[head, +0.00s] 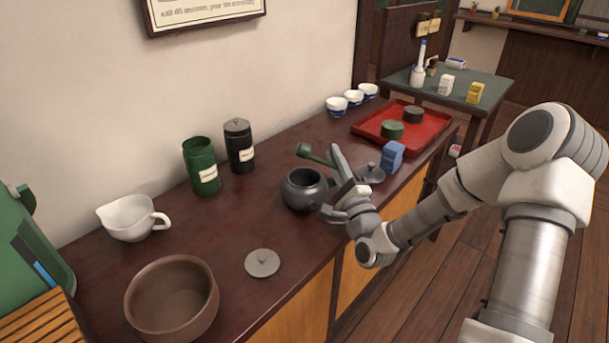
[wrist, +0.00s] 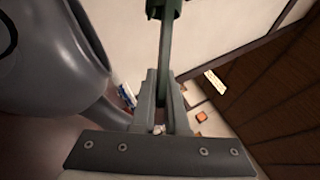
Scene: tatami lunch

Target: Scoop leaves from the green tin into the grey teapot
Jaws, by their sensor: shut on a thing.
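My gripper (head: 346,172) is shut on the handle of a green scoop (head: 316,154), and the scoop's head points left. In the wrist view my gripper (wrist: 163,88) holds the scoop (wrist: 166,45) between its fingers. The scoop's head is at the top edge there, and I cannot tell if leaves are in it. The grey teapot (head: 303,194) stands on the counter just below and left of my gripper, with no lid on it. It also shows large at the left of the wrist view (wrist: 50,60). The green tin (head: 201,168) stands open, further left against the wall.
A lidded black tin (head: 239,150), white jug (head: 130,222), brown bowl (head: 165,325) and grey lid (head: 262,263) are on the counter. A red tray (head: 433,126) is behind.

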